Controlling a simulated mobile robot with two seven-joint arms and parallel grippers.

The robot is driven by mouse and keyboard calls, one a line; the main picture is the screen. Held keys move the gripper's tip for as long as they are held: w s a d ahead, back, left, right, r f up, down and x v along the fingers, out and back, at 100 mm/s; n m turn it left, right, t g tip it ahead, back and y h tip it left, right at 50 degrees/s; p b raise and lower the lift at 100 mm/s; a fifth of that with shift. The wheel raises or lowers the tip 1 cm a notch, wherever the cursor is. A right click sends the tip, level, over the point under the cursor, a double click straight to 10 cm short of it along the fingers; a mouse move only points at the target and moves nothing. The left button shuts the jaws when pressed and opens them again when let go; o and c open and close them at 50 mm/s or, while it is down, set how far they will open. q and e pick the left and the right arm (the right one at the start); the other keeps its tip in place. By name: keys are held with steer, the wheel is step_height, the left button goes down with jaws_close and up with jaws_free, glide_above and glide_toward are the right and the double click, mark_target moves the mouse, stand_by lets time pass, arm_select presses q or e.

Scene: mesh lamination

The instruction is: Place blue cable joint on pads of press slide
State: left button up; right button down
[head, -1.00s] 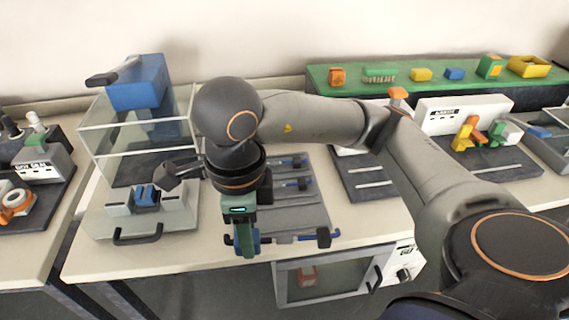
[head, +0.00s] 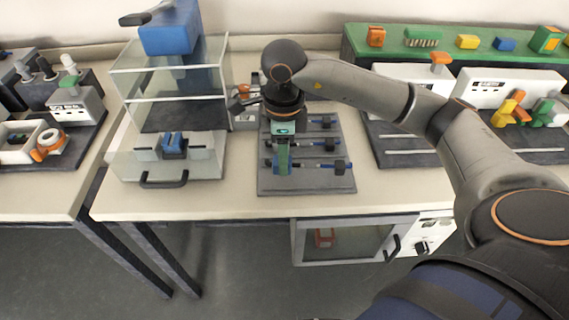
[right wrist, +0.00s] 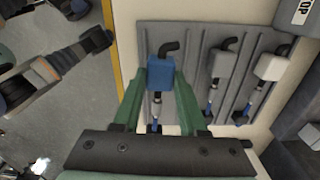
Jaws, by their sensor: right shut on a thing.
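My right gripper (head: 283,168) is shut on the blue cable joint, with its green fingers on either side of it in the right wrist view (right wrist: 155,98). The blue cable joint (right wrist: 160,73) has a blue block and a black bent end. The grip is over the grey tray (head: 300,188); I cannot tell whether the joint touches the tray. The pads look empty.
Two other cable joints lie in the tray (right wrist: 219,68) (right wrist: 268,70). The press (head: 170,30) has a blue head above the clear guard. Other fixtures stand left and right. Bare tabletop (head: 240,205) lies in front of press and tray.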

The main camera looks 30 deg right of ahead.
steer(key=shift+w+d+f, duration=0.15)
steer(key=shift+f, duration=0.15)
steer(key=shift+w+d+f, duration=0.15)
steer(key=shift+f, duration=1.35)
steer(key=shift+f+b, duration=0.2)
steer(key=shift+b, duration=0.15)
steer(key=shift+c, duration=2.2)
jaws_free()
